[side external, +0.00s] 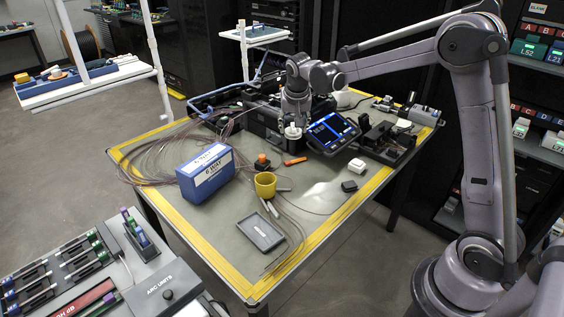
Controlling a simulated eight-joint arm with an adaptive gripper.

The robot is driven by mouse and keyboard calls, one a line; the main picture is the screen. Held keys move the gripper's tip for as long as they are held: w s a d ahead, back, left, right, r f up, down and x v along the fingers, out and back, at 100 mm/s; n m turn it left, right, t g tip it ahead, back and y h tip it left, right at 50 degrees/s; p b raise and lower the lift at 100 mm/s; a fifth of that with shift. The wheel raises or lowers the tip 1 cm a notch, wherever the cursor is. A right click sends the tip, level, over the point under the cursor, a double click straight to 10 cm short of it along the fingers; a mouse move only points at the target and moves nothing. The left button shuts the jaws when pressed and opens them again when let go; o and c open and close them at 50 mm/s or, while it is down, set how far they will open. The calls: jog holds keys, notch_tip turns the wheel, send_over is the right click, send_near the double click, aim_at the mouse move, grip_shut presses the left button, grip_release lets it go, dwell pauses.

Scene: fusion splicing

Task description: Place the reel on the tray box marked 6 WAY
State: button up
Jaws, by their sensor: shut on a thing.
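The blue tray box (188,188) with white labels, one of which seems to read 6 WAY, stands on the left half of the workbench. My gripper (293,124) points down over the back middle of the bench, to the right of the box and farther back. It is shut on a small white spool-like thing, which looks like the reel (293,132). The reel hangs just left of a tilted display. The fingertips are small and partly hidden, so the exact grip is hard to see.
A yellow cup (265,185), an orange-topped piece (262,160) and an orange tool (295,161) lie between box and display (331,132). Loose fibres (150,152) spread behind and left of the box. A grey tray (261,231) lies in front; bench around it is mostly clear.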

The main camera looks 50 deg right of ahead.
jog(key=w+a+r+n+t+y, duration=0.1)
jog(key=w+a+r+n+y, duration=0.1)
jog(key=w+a+r+n, duration=0.25)
jog(key=w+a+r+n+y, duration=0.1)
jog(key=w+a+r+n, duration=0.1)
jog(key=w+a+n, duration=0.35)
jog(key=m, duration=0.1)
send_over(203, 156)
jog(key=s, duration=0.2)
notch_tip(203, 156, down, 7)
jog(key=shift+r, duration=0.15)
jog(key=shift+a+f, duration=0.1)
jog(key=shift+f, duration=2)
jog(key=shift+w+f, duration=0.1)
jog(key=shift+f, duration=0.05)
jog(key=o, duration=1.1)
jog(key=shift+o, duration=0.2)
